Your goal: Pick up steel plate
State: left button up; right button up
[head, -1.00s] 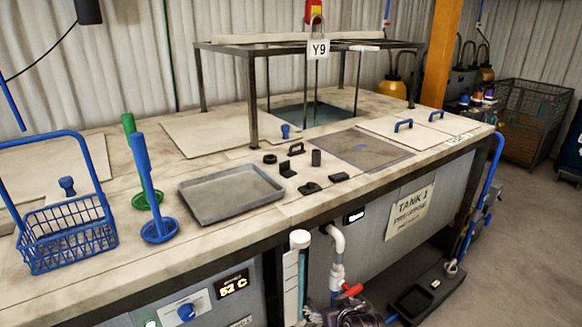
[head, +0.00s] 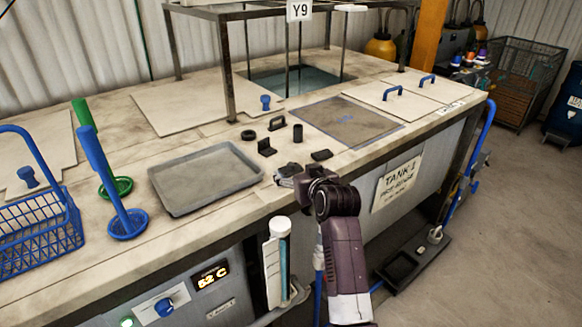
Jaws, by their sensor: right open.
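A small flat dark piece (head: 321,155) that looks like a steel plate lies on the bench, right of the other small parts. My right gripper (head: 284,176) reaches over the front edge of the bench, its fingers pointing left, low by the tray's right side. It is open. It is to the left of and nearer than the flat piece, apart from it. Another low dark part in the gripper's area is hidden by the gripper now, so I cannot tell whether the fingers touch it. My left gripper is out of view.
A grey tray (head: 163,203) lies left of the gripper. Behind are a ring (head: 248,135), an angle bracket (head: 266,148), a handle-shaped part (head: 278,123) and a cylinder (head: 298,135). A blue basket (head: 40,240) stands far left. A framed tank opening (head: 300,80) is at the back.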

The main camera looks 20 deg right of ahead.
aim_at(291, 167)
jog(key=shift+w, duration=0.4)
jog(key=p+x, duration=0.2)
jog(key=x, duration=0.2)
jog(key=shift+r, duration=0.1)
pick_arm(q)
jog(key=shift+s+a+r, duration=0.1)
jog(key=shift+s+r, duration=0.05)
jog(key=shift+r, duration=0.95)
pick_arm(e)
jog(key=shift+w+f, duration=0.3)
jog(key=shift+w, duration=0.15)
jog(key=c, duration=1.3)
